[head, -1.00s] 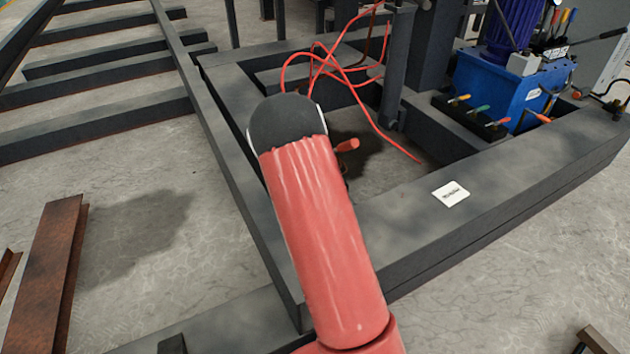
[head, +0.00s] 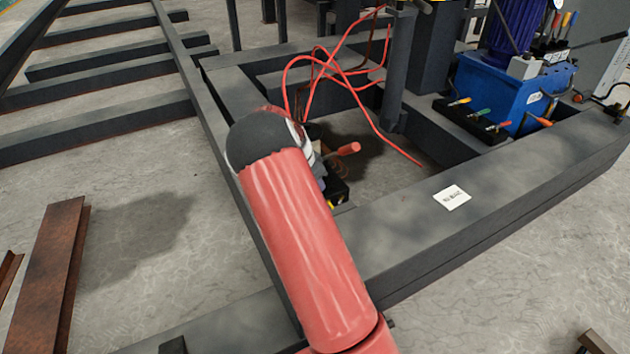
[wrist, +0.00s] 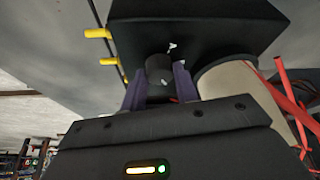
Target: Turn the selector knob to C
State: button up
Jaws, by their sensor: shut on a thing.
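The selector knob (wrist: 159,68) is a dark round knob on a black box (wrist: 210,25) in the wrist view. My gripper (wrist: 160,83) has its purple fingers on either side of the knob and is shut on it. Small white marks show on the box by the knob, but I cannot read a letter or tell the knob's setting. In the head view my red arm hides the knob and most of the gripper; part of the black box (head: 338,192) shows beside the arm.
Yellow fittings (wrist: 97,33) stick out from the box's left side. Red cables (head: 330,75) hang behind the arm, and an orange-red handle (head: 349,149) is close beside it. Dark steel beams (head: 420,235) frame the area. A blue power unit (head: 500,85) stands back right.

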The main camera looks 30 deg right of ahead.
jog(key=o, duration=1)
jog(key=v, duration=0.7)
jog(key=shift+a+r, duration=0.15)
jog(key=shift+r, duration=0.2)
